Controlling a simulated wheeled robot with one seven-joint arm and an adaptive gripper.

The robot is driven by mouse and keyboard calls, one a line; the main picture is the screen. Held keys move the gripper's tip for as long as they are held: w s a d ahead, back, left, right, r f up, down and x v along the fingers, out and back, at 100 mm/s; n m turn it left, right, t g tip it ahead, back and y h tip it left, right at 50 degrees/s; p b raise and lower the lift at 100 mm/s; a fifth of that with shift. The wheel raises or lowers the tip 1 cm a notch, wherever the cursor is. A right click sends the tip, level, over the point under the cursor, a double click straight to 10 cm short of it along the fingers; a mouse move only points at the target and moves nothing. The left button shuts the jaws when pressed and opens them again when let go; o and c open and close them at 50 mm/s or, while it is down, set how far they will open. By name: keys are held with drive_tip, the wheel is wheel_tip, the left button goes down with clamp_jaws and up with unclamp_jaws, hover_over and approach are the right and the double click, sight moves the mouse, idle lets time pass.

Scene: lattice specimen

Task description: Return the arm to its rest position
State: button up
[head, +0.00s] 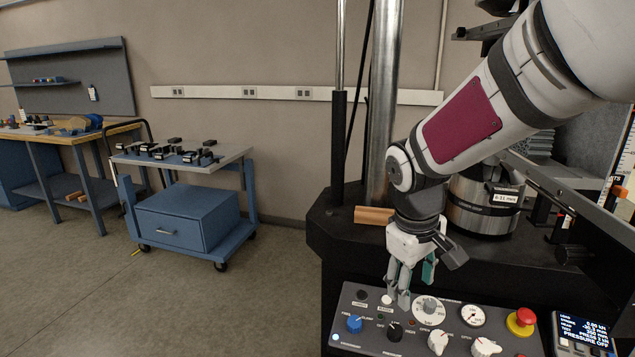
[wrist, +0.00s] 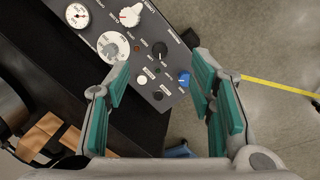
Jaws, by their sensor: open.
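My arm (head: 470,125) reaches in from the upper right in the head view and bends down at the wrist. My gripper (head: 403,285) hangs above the back edge of a control panel (head: 455,344), near its pale dial. In the wrist view my gripper (wrist: 163,100) is open, its two teal-padded fingers wide apart with nothing between them. Past the fingers the panel shows a blue knob (wrist: 184,78), a black knob (wrist: 159,50) and small buttons (wrist: 150,88). I cannot tell whether the fingertips touch the panel.
A red stop button (head: 521,320) and a lit display (head: 584,334) are at the panel's right. A steel column (head: 384,100) and a metal cylinder (head: 480,212) stand behind my gripper. A blue cart (head: 190,215) and a workbench (head: 60,140) are at left, with open floor between.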

drive_tip(key=s+r+m+t+p, duration=0.1)
drive_tip(key=s+r, duration=0.3)
drive_tip(key=s, duration=0.4)
drive_tip(key=s+d+r+m+y+p, duration=0.1)
drive_tip(key=s+r+m+p, duration=0.1)
drive_tip(key=s, duration=0.6)
drive_tip(key=s+r+m+t+p, duration=0.1)
drive_tip(key=s+r+m+p, duration=0.1)
drive_tip(key=s+r, duration=0.5)
drive_tip(key=shift+s+d+m+t+y, duration=0.2)
drive_tip(key=shift+s+m+t+y, duration=0.15)
drive_tip(key=shift+s, duration=0.7)
